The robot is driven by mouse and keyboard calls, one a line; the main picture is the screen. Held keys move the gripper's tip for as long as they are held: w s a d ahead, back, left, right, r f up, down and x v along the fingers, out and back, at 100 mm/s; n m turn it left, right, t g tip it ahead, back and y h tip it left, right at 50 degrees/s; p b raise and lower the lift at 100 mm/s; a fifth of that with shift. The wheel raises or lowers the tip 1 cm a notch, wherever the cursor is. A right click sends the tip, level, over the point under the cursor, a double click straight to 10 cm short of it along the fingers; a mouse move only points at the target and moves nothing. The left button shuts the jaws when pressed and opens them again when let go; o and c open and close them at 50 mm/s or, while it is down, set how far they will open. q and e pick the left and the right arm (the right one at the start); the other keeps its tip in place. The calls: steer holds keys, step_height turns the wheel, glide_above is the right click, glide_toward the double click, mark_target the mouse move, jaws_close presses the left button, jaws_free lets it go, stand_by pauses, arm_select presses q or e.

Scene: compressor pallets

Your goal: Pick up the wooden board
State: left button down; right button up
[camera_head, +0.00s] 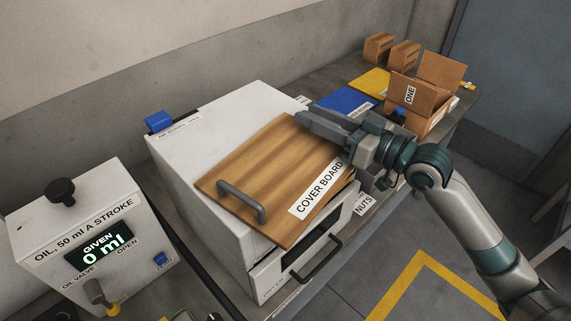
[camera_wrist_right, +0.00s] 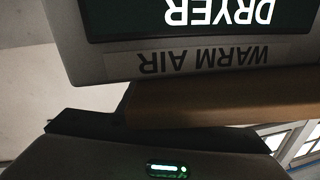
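The wooden board (camera_head: 262,160), labelled "COVER BOARD", lies on top of the white dryer box (camera_head: 222,118) and hangs out over its front edge. A grey bar handle (camera_head: 242,203) is fixed near its left end. My right gripper (camera_head: 322,123) is at the board's far right end, and its fingers overlap that edge. In the right wrist view the board's brown edge (camera_wrist_right: 225,103) shows close to the dark gripper part, below the upside-down dryer sign. A second handle may be hidden under the gripper. Whether its fingers are closed on anything cannot be told. My left gripper is not in view.
An oil dispenser (camera_head: 75,235) reading "0 ml" stands at the left. Behind my right arm are a blue mat (camera_head: 343,100), a yellow mat (camera_head: 371,81), an open carton (camera_head: 424,97) and brown blocks (camera_head: 390,50).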

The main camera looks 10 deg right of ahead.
jaws_close()
steer(key=shift+r, duration=0.1)
steer(key=shift+r, duration=0.1)
steer(key=shift+r, duration=0.5)
step_height(320, 180, up, 3)
steer(key=shift+b, duration=0.7)
steer(key=w+d+r+b, duration=0.1)
steer(key=d+r+b, duration=0.3)
steer(key=d, duration=0.7)
steer(key=shift+d+r+b, duration=0.35)
steer(key=shift+r+b, duration=0.05)
steer(key=shift+r, duration=1)
